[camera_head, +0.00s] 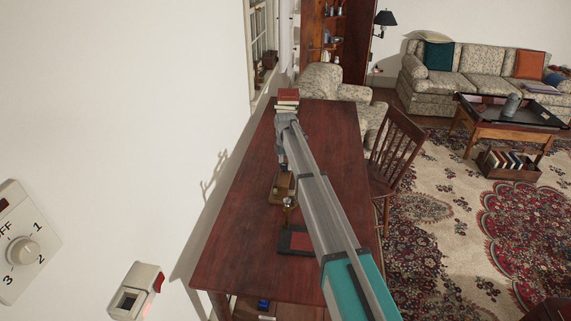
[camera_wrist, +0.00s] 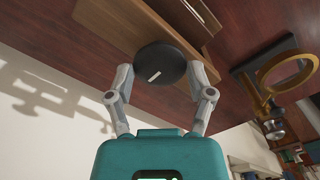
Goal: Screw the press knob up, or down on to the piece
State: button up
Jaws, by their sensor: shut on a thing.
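The press knob (camera_wrist: 152,66) is a round black disc with a short white mark, seen in the wrist view. My gripper (camera_wrist: 161,71) has one grey finger on each side of the knob and is shut on it. The wooden press (camera_wrist: 118,25) lies behind the knob, with pale boards. In the head view the press (camera_head: 283,190) stands on the dark red table, and my gripper (camera_head: 281,163) reaches down to it. The knob is hidden there by my gripper. I cannot see the piece in the press.
A brass ring on a stand (camera_wrist: 285,75) is close to the press. A wooden chair (camera_head: 396,150) stands at the right edge; the white wall (camera_head: 150,130) is at left.

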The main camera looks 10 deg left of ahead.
dwell(0.4)
jog(key=o, duration=1.1)
jog(key=shift+m, duration=0.3)
